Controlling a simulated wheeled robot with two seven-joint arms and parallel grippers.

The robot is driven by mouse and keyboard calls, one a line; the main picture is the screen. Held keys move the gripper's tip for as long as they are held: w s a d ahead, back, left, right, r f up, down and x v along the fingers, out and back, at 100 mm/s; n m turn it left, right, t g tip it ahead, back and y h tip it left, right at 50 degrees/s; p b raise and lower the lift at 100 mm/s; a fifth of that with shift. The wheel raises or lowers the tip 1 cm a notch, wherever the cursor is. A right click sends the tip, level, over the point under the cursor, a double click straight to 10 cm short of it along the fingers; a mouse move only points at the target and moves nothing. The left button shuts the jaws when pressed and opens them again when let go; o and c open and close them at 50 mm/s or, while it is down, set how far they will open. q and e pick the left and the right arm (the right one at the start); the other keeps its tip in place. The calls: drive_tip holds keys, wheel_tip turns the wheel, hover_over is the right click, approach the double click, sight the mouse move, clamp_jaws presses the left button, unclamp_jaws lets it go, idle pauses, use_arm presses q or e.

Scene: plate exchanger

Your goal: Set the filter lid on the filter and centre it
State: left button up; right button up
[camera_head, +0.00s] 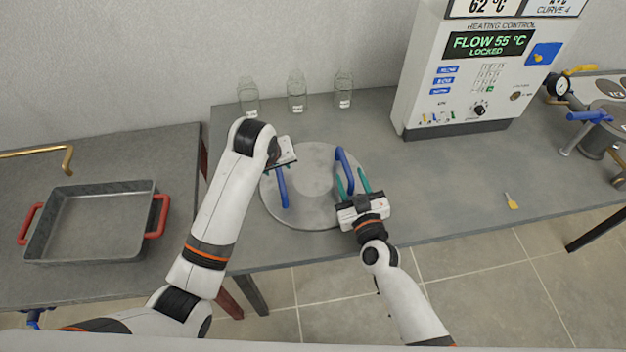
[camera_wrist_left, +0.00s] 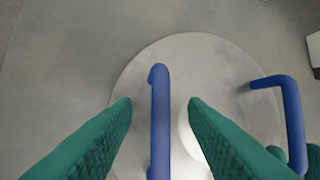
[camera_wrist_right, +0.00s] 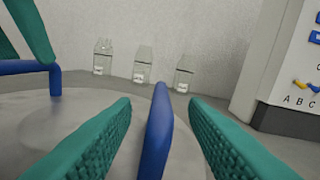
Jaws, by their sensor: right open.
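The filter lid, a flat grey disc (camera_head: 309,207) with two blue bar handles, lies on the grey table. My left gripper (camera_head: 278,172) is at the left handle (camera_head: 283,189). In the left wrist view its green fingers stand apart on both sides of that handle (camera_wrist_left: 160,110), with gaps. My right gripper (camera_head: 351,178) is open around the right handle (camera_head: 343,160). In the right wrist view this handle (camera_wrist_right: 156,135) stands between the fingers, not visibly gripped. A grey round vessel (camera_head: 598,140) with a blue lever is at the right edge; I cannot tell whether it is the filter.
A heating control box (camera_head: 485,75) stands at the back right. Several glass bottles (camera_head: 297,92) stand behind the lid. A grey tray with red handles (camera_head: 100,187) sits on the left table. A small yellow-handled item (camera_head: 511,201) lies right, near the front edge. The table between lid and vessel is mostly clear.

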use_arm(q)
drive_tip(key=shift+x, duration=1.7)
use_arm(e)
drive_tip(key=shift+x, duration=1.7)
use_arm(q)
drive_tip(key=shift+c, duration=0.6)
use_arm(e)
drive_tip(key=shift+c, duration=0.6)
use_arm(q)
clamp_jaws()
use_arm(e)
clamp_jaws()
drive_tip(key=shift+d, duration=0.1)
use_arm(q)
drive_tip(key=shift+w+r, duration=0.1)
drive_tip(key=shift+r, duration=0.1)
use_arm(e)
drive_tip(key=shift+r, duration=0.25)
